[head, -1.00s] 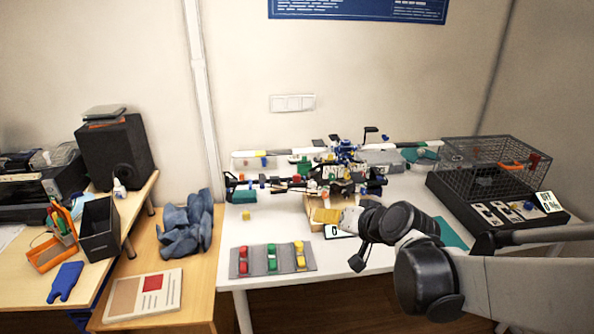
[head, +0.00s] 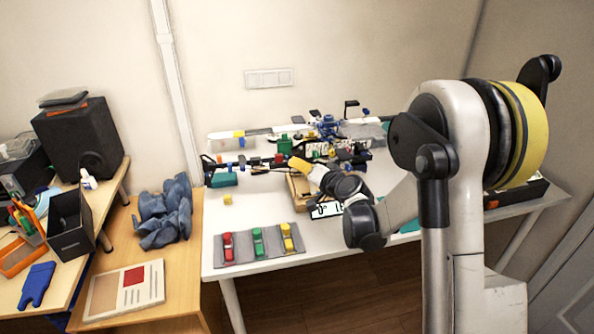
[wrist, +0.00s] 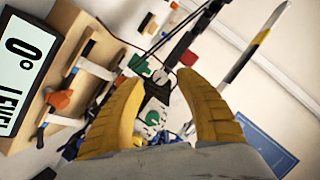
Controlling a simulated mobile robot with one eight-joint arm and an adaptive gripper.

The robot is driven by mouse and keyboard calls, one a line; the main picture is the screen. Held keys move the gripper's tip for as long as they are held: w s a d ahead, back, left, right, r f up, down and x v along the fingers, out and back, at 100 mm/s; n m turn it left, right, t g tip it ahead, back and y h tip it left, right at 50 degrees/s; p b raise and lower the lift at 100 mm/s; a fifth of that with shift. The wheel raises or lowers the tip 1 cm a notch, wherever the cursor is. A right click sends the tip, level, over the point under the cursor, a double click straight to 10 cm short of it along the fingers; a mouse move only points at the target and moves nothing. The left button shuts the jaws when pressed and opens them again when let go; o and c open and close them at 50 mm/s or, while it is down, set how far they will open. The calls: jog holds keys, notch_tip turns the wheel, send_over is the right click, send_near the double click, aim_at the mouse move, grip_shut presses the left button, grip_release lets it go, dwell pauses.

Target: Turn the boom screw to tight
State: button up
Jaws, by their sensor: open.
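The multirotor frame (head: 325,128), with dark booms and blue, green and white parts, stands on the white table in the head view. My gripper (head: 293,162) shows yellow fingers at its front left boom. In the wrist view my gripper (wrist: 158,80) is open with nothing clasped; a dark boom, red and green bits and a white-and-green part (wrist: 152,117) show beyond and between the fingers. I cannot tell which small part is the boom screw; it may be hidden by the fingers.
A wooden stand (wrist: 70,20) with an orange knob (wrist: 58,98) and a "0° LEVEL" display (wrist: 20,60) is close beside the fingers. A grey mat (head: 215,250) with red, green and yellow parts lies at the table's front.

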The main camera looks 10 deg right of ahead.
jog(key=shift+b+x, duration=0.35)
jog(key=shift+x, duration=1.15)
grip_shut()
